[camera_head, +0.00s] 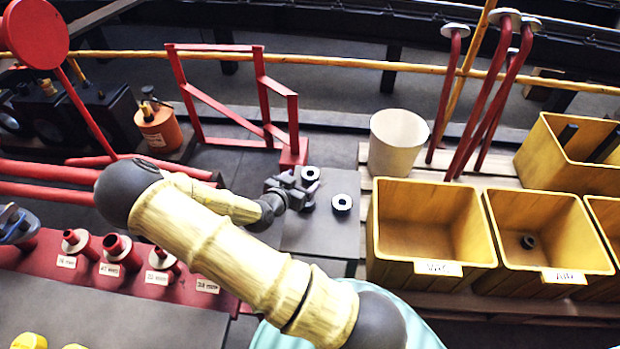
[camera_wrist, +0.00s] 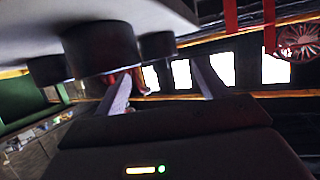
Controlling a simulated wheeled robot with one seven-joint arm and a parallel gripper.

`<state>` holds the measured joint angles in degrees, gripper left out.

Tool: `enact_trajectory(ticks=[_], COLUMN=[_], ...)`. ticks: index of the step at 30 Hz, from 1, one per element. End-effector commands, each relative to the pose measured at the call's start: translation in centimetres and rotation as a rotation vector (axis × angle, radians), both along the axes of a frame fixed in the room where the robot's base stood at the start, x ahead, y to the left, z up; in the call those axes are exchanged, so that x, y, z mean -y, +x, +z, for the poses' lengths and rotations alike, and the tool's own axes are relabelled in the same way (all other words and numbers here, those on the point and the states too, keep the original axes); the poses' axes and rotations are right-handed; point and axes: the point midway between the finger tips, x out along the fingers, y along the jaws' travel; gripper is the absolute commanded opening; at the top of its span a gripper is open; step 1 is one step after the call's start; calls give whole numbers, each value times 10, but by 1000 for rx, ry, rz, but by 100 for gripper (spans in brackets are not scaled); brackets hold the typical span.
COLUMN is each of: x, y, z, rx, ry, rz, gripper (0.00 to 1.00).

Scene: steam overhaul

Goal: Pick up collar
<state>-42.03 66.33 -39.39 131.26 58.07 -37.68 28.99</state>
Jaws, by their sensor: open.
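Two dark ring-shaped collars with pale faces lie on a grey plate (camera_head: 318,235) in the head view: the upper collar (camera_head: 310,174) and the right collar (camera_head: 342,203). My gripper (camera_head: 313,190) is low over the plate, left of the right collar and close to the upper one. In the wrist view my gripper (camera_wrist: 162,70) has its two fingers spread apart with nothing visible held. Dark round pieces, a large one (camera_wrist: 100,48) and smaller ones beside it, show against a pale surface at the top. I cannot tell which collar each is.
Yellow bins stand to the right, a left bin (camera_head: 428,225) and a middle bin (camera_head: 550,235) with a dark ring (camera_head: 527,242) inside. A whitish bucket (camera_head: 398,142) is behind the plate. A red frame (camera_head: 235,92) and a red rack of labelled fittings (camera_head: 117,250) are left.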

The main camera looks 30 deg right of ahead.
Motion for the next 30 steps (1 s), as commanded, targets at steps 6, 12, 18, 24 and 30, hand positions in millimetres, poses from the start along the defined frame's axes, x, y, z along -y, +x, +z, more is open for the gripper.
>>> enact_trajectory(ticks=[6,12,18,24,30], x=[1,14,35,39,39], y=[0,9,23,26,26], z=[0,-13,-23,-23,-23], rx=[0,0,0,0,0], ry=[0,0,0,0,0], rz=[-1,-3,-2,-1,-1], gripper=[73,73,73,73,73])
